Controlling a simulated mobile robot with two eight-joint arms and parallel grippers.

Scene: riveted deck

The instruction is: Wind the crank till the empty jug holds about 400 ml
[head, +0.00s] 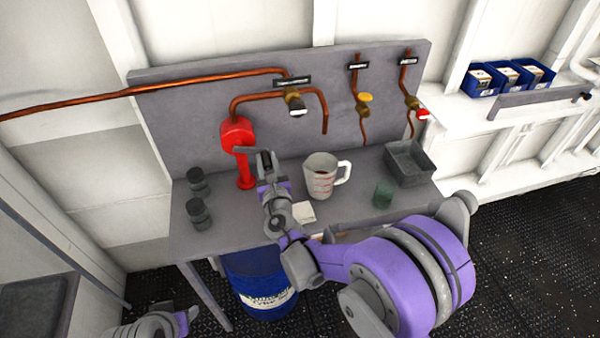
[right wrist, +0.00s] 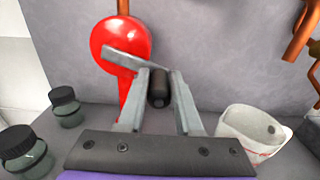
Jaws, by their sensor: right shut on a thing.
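The red crank pump (head: 237,135) stands at the left of the bench, and its round body shows in the right wrist view (right wrist: 121,42). Its grey crank arm (right wrist: 135,59) carries a black handle (right wrist: 158,88). My right gripper (head: 265,158) is shut on this handle, which sits between its fingers (right wrist: 158,92). The white jug (head: 318,180) with red markings stands upright to the right of my right gripper, under a copper spout (head: 325,122). The jug also shows in the right wrist view (right wrist: 250,132). I cannot read its level. Part of my left arm shows at lower left; its gripper is out of view.
Two dark-capped jars (head: 197,180) (head: 199,214) stand at the bench's left. A green cup (head: 383,194) and grey bin (head: 408,163) stand right of the jug. A white cloth-like piece (head: 305,212) lies in front. A blue drum (head: 258,285) is below the bench.

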